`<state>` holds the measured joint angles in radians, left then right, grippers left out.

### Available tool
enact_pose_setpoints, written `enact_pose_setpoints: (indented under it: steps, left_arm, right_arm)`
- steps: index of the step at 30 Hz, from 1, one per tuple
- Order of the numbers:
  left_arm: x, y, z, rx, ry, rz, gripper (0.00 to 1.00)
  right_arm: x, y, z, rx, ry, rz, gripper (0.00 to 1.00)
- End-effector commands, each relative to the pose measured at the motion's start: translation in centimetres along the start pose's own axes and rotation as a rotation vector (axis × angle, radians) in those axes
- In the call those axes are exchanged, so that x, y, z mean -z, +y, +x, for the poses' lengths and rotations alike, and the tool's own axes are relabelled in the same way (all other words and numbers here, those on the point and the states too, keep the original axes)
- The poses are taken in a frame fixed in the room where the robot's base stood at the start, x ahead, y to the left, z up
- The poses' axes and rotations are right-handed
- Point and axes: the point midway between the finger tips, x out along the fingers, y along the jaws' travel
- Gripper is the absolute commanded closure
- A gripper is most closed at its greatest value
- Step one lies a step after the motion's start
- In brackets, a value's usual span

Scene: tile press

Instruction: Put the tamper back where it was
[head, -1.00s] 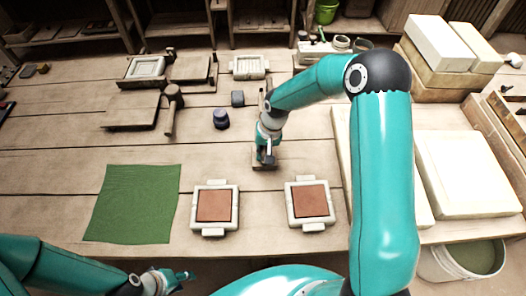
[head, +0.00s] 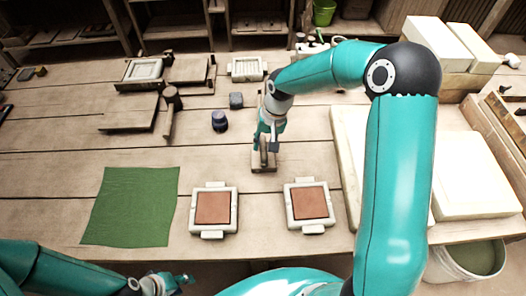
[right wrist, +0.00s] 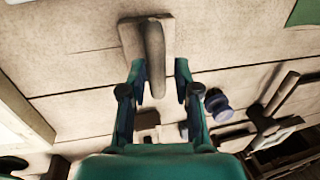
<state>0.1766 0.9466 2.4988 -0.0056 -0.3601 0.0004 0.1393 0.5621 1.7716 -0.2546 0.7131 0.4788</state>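The tamper (head: 264,161), a flat wooden block with an upright rounded handle, stands on the table behind and between the two tile moulds. In the right wrist view its handle (right wrist: 155,58) lies between the fingers, with gaps at the sides. My right gripper (head: 268,138) is open at the tamper, its fingers apart (right wrist: 161,78). My left gripper (head: 183,279) is low at the table's front edge, away from the tamper; its fingers are too small to judge. The left mould (head: 234,212) and right mould (head: 328,205) each hold a reddish clay tile.
A green cloth (head: 130,205) lies at left. Pale slabs (head: 475,170) stand at right, above a bucket (head: 470,262). The table between cloth and mallet is clear.

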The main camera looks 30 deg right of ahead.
Motion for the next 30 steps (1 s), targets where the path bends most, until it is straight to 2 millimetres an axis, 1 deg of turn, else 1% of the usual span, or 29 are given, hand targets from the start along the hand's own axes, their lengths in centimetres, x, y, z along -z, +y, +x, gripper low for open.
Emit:
enact_pose_setpoints:
  steps: [1,3,6,10,15,27,30]
  left_arm:
    - [0.0,0.0,0.1,0.0,0.0,0.0,0.6]
    - [0.0,-0.1,0.2,0.0,0.0,0.0,0.6]
    - [0.0,-0.1,0.2,0.0,0.0,0.0,0.6]
    - [0.0,-0.1,0.3,0.0,0.0,0.0,0.6]
    - [0.0,-0.1,0.3,0.0,0.0,0.0,0.6]
    - [0.0,-0.1,0.3,0.0,0.0,0.0,0.6]
    - [0.0,0.1,-0.2,0.0,0.0,0.0,0.6]
  right_arm:
    - [0.2,0.0,-1.2,0.001,0.006,0.0,0.69]
    - [0.1,0.0,-2.5,0.002,0.005,0.0,0.69]
    - [0.1,0.0,-4.1,0.002,0.004,0.0,0.69]
    - [0.1,0.0,-5.3,0.001,0.002,0.0,0.69]
    - [0.0,0.0,-5.9,0.0,0.001,0.0,0.69]
    - [0.0,0.1,-5.8,0.0,0.0,0.001,0.69]
    - [0.0,0.0,-6.3,0.0,0.0,0.001,0.69]
